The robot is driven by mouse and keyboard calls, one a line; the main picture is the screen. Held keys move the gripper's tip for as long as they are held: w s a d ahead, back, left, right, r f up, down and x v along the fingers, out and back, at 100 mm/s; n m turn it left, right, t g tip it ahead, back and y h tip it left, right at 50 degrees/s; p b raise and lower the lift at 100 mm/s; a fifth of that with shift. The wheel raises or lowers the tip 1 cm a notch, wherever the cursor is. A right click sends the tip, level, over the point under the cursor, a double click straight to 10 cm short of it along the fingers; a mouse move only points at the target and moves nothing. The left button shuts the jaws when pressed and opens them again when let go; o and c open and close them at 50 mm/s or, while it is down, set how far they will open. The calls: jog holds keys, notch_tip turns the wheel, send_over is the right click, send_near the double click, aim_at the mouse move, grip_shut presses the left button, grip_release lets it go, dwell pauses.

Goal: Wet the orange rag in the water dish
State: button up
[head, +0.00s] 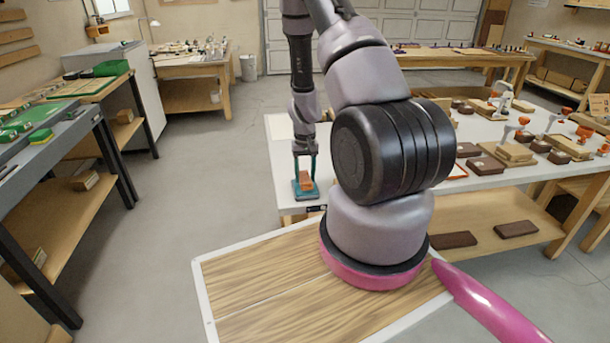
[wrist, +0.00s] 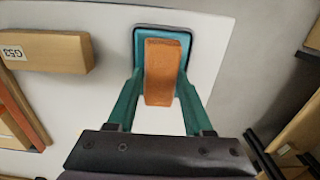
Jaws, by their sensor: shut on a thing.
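My gripper (wrist: 162,105) is shut on the orange rag (wrist: 162,70), a folded block-like piece, with one teal finger on each side. In the wrist view the rag covers much of the teal, dark-rimmed water dish (wrist: 184,31). In the head view, the rag (head: 306,182) is between the fingers, at or just above the dish (head: 306,193), near the left end of the white table. I cannot tell whether the rag touches the water. The dish's inside is largely hidden behind the rag.
A wooden block marked G53 (wrist: 45,52) lies left of the dish in the wrist view. Brown and tan blocks (head: 487,164) and orange-topped tools (head: 522,135) fill the table's right part. The table's edge is close to the dish.

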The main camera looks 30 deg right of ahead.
jog(key=shift+f, duration=0.6)
dwell(1.2)
jog(key=shift+r, duration=3.55)
